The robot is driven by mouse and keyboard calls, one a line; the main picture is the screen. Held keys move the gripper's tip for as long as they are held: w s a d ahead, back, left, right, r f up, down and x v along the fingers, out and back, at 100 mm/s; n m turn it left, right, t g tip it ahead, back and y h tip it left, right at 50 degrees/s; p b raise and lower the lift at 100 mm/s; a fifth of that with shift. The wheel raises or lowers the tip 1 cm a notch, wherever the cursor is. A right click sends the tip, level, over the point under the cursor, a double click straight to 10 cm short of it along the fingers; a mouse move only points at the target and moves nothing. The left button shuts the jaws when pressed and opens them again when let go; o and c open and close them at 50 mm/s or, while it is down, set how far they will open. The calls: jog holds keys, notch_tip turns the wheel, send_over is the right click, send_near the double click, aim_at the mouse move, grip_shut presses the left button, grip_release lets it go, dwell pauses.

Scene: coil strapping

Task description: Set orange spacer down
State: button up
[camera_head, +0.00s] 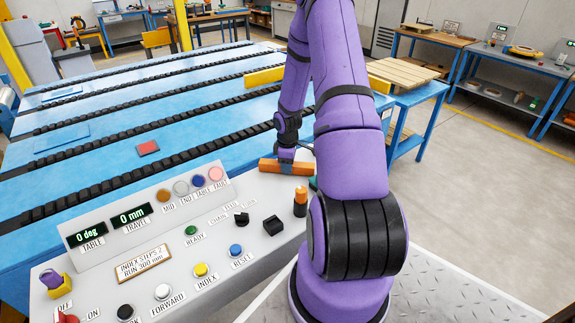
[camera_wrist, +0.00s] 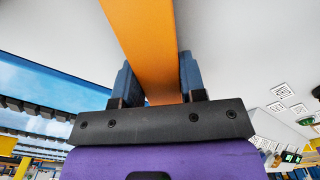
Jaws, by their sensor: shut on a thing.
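The orange spacer (camera_head: 299,168) is a long bar at the far right end of the grey control console (camera_head: 262,192). My gripper (camera_head: 286,156) is above its middle, pointing down, with the arm coming from the right. In the wrist view the spacer (camera_wrist: 147,40) runs between the two blue fingers of my gripper (camera_wrist: 157,78), which are shut on its sides. The spacer lies flat, low at the console top; I cannot tell whether its underside touches it.
An orange-and-black upright object (camera_head: 300,203) and a black block (camera_head: 273,226) stand on the console near the spacer. Buttons and a display panel (camera_head: 135,215) fill its left part. The blue conveyor table (camera_head: 110,165) lies behind. A wooden-topped stand (camera_head: 404,73) is at right.

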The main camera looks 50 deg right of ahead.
jog(key=shift+f, duration=0.15)
jog(key=o, duration=1)
jog(key=a+r+m+h, duration=0.1)
jog(key=a+r, duration=0.3)
jog(key=r, duration=0.9)
jog(key=a+r, duration=0.5)
jog(key=r, duration=0.8)
jog(key=s+a+r+m+t+h, duration=0.1)
jog(key=s+a+r+m+t, duration=0.15)
jog(key=a+r, duration=0.65)
jog(key=shift+s+a+r+m+t+y, duration=0.4)
jog(key=shift+s+a+r, duration=1.2)
jog(key=shift+s+a, duration=1)
jog(key=shift+s+a+r+m+t+y, duration=0.25)
jog(key=shift+s+a+r+m+t, duration=0.25)
jog(key=shift+s+a+r, duration=1.6)
jog(key=shift+s+a+r+m+t+y, duration=0.4)
jog(key=shift+s+a+r, duration=0.65)
jog(key=shift+s+a, duration=2.1)
